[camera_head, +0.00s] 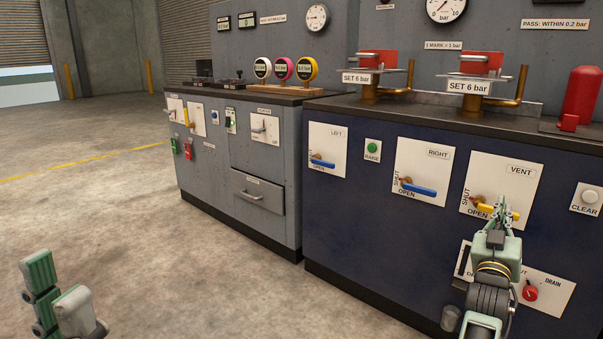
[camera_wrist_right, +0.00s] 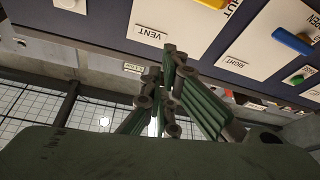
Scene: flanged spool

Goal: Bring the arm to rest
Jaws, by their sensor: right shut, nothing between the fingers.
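My right gripper (camera_head: 502,208) is shut and empty, with its fingertips overlapping the yellow vent handle (camera_head: 485,208) in the head view. Whether it touches the handle cannot be told there. In the right wrist view the shut fingers (camera_wrist_right: 168,75) stand below the vent panel (camera_wrist_right: 175,25), and the yellow handle (camera_wrist_right: 212,3) shows apart from them at the top edge. My left gripper (camera_head: 58,285) is at the lower left of the head view, its two fingers apart, over bare floor.
The blue cabinet front carries the blue left handle (camera_head: 322,163), the blue right handle (camera_head: 418,190), a green raise button (camera_head: 372,148) and a red drain knob (camera_head: 530,293). A grey cabinet (camera_head: 235,165) stands further left. The floor (camera_head: 150,240) at left is clear.

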